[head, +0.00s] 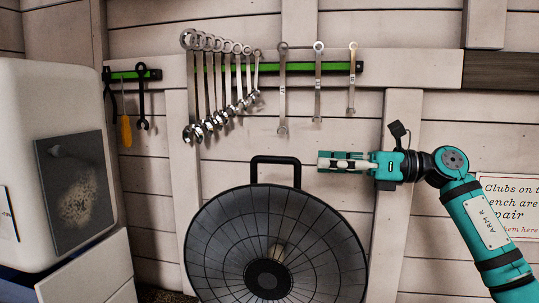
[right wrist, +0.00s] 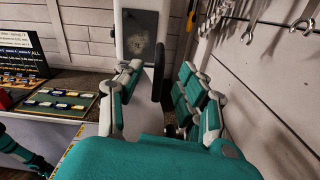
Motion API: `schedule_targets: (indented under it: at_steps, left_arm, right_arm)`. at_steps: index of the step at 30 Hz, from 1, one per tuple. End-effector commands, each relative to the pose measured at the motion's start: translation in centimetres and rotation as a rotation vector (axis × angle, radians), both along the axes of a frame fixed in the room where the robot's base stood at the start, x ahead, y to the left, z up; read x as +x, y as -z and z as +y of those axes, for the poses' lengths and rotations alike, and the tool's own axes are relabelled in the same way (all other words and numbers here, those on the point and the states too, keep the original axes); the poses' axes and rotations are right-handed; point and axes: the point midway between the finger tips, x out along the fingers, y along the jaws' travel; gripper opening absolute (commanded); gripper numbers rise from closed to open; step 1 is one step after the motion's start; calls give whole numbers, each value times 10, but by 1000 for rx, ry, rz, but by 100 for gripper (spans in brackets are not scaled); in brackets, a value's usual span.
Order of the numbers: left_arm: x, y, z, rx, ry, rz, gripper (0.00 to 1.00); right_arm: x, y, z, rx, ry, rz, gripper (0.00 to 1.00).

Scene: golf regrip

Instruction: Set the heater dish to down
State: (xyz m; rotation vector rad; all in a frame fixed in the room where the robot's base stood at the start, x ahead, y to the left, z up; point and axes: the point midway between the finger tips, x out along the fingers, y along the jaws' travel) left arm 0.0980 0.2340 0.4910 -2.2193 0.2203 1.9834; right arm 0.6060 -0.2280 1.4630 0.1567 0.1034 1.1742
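The heater dish (head: 222,243) is a large dark round bowl with a wire grille and a round black hub. It faces me in the lower middle of the head view, its lower rim cut off. A black loop handle (head: 275,160) stands up from its top rim. My right gripper (head: 322,161) points left, just right of the handle and apart from it. In the right wrist view the right gripper's fingers (right wrist: 160,70) are spread, with a dark upright bar, apparently the handle, showing beyond or between them. My left gripper does not show clearly.
A white cabinet (head: 52,110) with a dark panel stands at the left. Wrenches (head: 208,90) hang on a green-black rail (head: 340,67) above the dish. A sign (head: 510,205) is on the right wall. The wrist view shows a bench with a green board (right wrist: 58,104).

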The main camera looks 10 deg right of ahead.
Motion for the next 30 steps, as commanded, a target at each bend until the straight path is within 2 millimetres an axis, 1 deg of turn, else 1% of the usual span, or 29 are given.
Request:
schedule_targets:
  at_steps: [1, 9, 12, 15, 21, 30]
  left_arm:
    - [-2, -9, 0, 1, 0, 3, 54]
    - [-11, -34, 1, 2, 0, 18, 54]
    - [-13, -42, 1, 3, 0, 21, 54]
    - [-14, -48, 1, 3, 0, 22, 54]
    - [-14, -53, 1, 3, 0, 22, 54]
    - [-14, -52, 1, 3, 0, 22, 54]
  right_arm:
    - [4, -4, 12, -1, -4, 1, 38]
    - [26, -5, 66, 0, -4, 1, 38]
    - [34, -4, 84, 0, -4, 1, 38]
    - [40, -4, 97, 2, -2, 0, 38]
    - [46, -1, 111, -1, -1, 0, 38]
    - [46, 0, 112, 0, 0, -1, 38]
